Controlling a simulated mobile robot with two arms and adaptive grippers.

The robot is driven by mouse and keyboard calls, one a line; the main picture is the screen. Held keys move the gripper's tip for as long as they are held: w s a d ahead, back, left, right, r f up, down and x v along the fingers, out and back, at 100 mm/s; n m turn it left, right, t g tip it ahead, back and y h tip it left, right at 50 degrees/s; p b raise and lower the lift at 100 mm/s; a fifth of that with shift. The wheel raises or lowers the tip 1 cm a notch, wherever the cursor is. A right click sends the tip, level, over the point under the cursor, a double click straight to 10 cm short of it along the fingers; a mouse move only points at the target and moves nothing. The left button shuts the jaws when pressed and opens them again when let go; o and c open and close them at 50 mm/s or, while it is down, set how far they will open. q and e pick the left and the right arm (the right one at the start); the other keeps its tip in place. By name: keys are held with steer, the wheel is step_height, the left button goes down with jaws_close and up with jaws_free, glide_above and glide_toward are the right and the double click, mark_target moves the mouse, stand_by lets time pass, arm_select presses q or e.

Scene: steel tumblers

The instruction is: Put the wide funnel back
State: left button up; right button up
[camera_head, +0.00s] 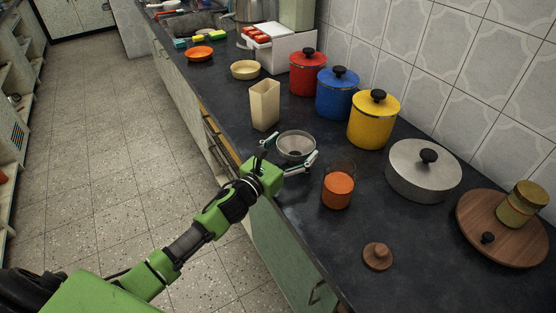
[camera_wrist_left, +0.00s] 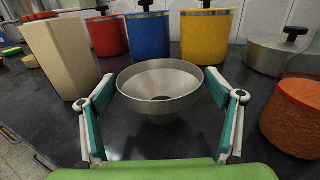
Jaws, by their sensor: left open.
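The wide funnel (camera_head: 296,146) is a grey metal cone standing upright, mouth up, on the dark counter. In the left wrist view the funnel (camera_wrist_left: 160,85) sits between the fingers, with its narrow lower part below the cone. My left gripper (camera_head: 291,158) is open around the funnel, one finger on each side. In the left wrist view the gripper's (camera_wrist_left: 161,122) teal pads stand close to the rim; I cannot tell whether they touch it. My right gripper is not in view.
A beige open container (camera_head: 264,105) stands close behind the funnel. A glass jar with orange contents (camera_head: 338,188) stands to the right. Red (camera_head: 307,75), blue (camera_head: 337,95) and yellow (camera_head: 372,122) canisters line the wall, with a lidded pot (camera_head: 422,172) beyond. The front counter is clear around a small wooden lid (camera_head: 377,256).

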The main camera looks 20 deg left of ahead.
arm_select(q)
steer(key=b+v, duration=0.1)
steer(key=v, duration=0.8)
steer(key=shift+s, duration=0.2)
steer(key=shift+s+a, duration=0.25)
steer(key=shift+s, duration=0.3)
